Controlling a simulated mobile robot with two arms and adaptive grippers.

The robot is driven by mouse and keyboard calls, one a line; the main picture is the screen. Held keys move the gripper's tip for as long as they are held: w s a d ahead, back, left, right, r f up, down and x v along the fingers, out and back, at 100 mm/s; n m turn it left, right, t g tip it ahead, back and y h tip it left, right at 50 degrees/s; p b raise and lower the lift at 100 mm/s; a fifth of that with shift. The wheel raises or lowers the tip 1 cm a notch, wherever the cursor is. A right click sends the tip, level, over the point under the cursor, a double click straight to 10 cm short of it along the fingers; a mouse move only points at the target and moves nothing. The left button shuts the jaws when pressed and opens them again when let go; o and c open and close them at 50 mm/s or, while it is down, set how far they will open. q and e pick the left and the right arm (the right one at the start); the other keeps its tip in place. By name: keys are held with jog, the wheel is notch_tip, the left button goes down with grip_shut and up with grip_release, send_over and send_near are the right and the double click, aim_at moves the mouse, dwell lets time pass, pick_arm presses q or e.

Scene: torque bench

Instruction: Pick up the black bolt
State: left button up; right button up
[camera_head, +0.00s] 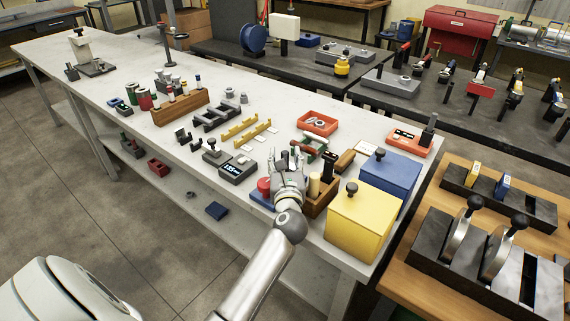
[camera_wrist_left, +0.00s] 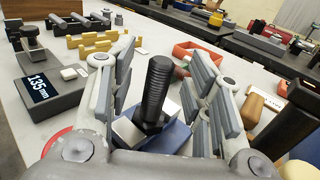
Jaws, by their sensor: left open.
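The black bolt (camera_wrist_left: 156,92) stands upright, threaded end up, between the fingers in the left wrist view. Its base meets a pale block on a blue holder (camera_wrist_left: 176,136). My left gripper (camera_head: 290,163) is over the near edge of the white bench in the head view. It also shows in the left wrist view (camera_wrist_left: 158,90), open, with a finger on each side of the bolt and visible gaps. In the head view the gripper covers the spot, and I cannot make out the bolt there. My right gripper is not in view.
A digital gauge (camera_head: 233,166) sits left of the gripper. A wooden box of handled tools (camera_head: 318,204), a yellow box (camera_head: 357,224) and a blue box (camera_head: 390,178) stand close on the right. An orange tray (camera_head: 317,123) lies behind. The bench's far left has bare room.

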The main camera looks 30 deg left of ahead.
pick_arm(q)
jog(key=shift+x, duration=0.85)
jog(key=shift+c, duration=0.4)
grip_shut()
jog(key=shift+r, duration=0.1)
